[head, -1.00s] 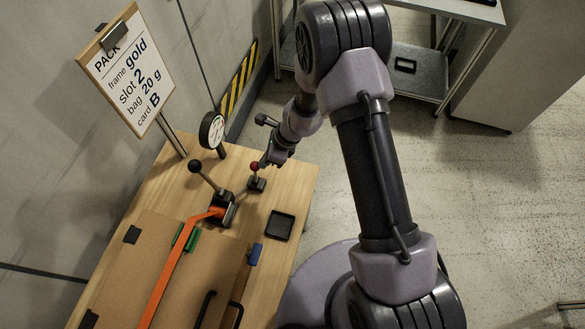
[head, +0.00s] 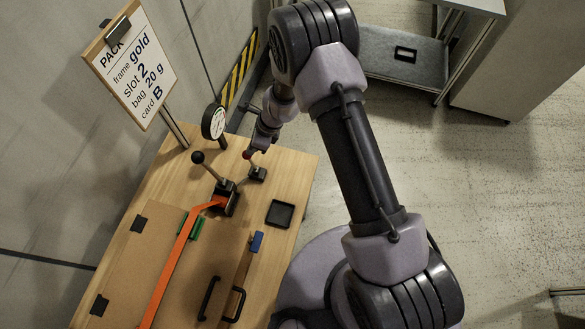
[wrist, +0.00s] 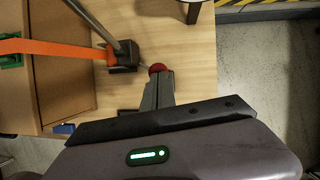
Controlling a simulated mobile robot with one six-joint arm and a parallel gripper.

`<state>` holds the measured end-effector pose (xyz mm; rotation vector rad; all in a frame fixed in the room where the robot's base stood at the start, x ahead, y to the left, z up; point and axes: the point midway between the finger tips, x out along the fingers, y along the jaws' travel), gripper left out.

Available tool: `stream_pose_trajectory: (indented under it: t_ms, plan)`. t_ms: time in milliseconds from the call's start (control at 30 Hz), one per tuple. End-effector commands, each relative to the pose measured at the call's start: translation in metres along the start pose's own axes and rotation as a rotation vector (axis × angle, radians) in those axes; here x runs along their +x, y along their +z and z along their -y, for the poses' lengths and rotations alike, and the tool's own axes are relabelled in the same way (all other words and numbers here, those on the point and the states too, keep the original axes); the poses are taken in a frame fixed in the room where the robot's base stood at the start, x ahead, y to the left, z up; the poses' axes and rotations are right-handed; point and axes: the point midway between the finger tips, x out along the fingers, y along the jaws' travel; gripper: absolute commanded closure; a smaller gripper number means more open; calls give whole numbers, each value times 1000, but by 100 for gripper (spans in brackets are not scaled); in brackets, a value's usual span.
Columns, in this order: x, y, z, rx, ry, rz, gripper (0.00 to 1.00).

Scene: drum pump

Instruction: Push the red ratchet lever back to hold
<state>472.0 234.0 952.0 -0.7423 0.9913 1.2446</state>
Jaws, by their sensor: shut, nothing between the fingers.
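A taller lever with a black knob (head: 197,157) stands left of the red one, with an orange bar (head: 178,255) running from its base. A gauge (head: 214,121) stands behind. A small black tray (head: 280,213) sits at right. Several parts lie on the board in front.

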Motion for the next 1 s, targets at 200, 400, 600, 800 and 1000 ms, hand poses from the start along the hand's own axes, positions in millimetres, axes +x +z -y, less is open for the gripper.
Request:
stream_pose_trajectory:
  t_ms: [200, 400, 600, 800, 1000]
  plan:
    - [-1, 0, 0, 0, 0, 0, 100]
    - [-28, -10, 8, 1, -1, 1, 100]
    - [-75, -5, 11, -5, -2, 2, 100]
    - [-113, 3, 11, -4, 0, 1, 100]
    - [-129, 6, 12, -4, 1, 0, 100]
